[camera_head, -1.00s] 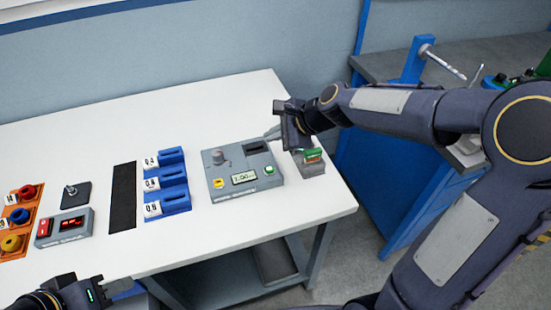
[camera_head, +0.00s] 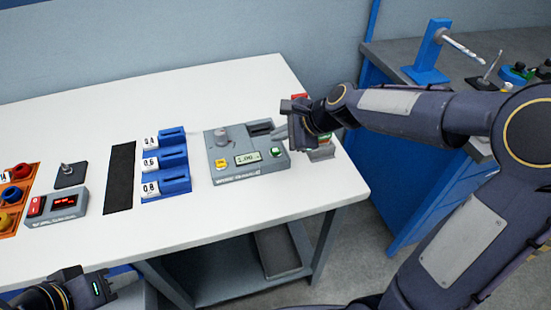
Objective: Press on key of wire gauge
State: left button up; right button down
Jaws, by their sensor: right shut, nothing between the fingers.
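The wire gauge (camera_head: 226,169) is a grey box on the white table. It has a round knob (camera_head: 221,137), a small display (camera_head: 246,159) that seems to read 1.00, a yellow key (camera_head: 221,164), a green key (camera_head: 275,152) and a dark slot at the back. My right gripper (camera_head: 276,133) is shut and empty. Its tips point left, over the gauge's back right part, just behind the green key in the picture; I cannot tell whether they touch the box. My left gripper (camera_head: 130,278) is low at the table's front edge, far from the gauge; its jaws are unclear.
Blue blocks labelled 0.4, 0.6 and 0.8 (camera_head: 172,184) stand left of the gauge, beside a black strip (camera_head: 120,178). A grey box with a red display (camera_head: 57,203) is further left. A small grey block (camera_head: 322,153) is partly hidden beneath my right gripper.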

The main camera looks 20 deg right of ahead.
aim_at(271, 148)
pick_arm(q)
jog(key=shift+f+b, duration=0.4)
jog(key=shift+f, duration=0.35)
pick_arm(e)
jog(key=shift+f, duration=0.95)
pick_arm(q)
jog(key=shift+f, duration=0.1)
pick_arm(e)
jog(key=shift+f, duration=0.1)
dwell(0.3)
pick_arm(q)
jog(key=shift+f+b, duration=0.2)
jog(key=shift+b, duration=0.1)
pick_arm(e)
jog(key=shift+f, duration=0.3)
pick_arm(q)
jog(key=shift+f+b, duration=0.3)
pick_arm(e)
jog(key=shift+f, duration=0.45)
pick_arm(q)
jog(key=shift+r, duration=0.15)
pick_arm(e)
jog(key=shift+r, duration=0.15)
pick_arm(q)
jog(key=shift+r+p, duration=0.75)
jog(key=shift+p, duration=0.15)
pick_arm(e)
jog(key=shift+r, duration=0.75)
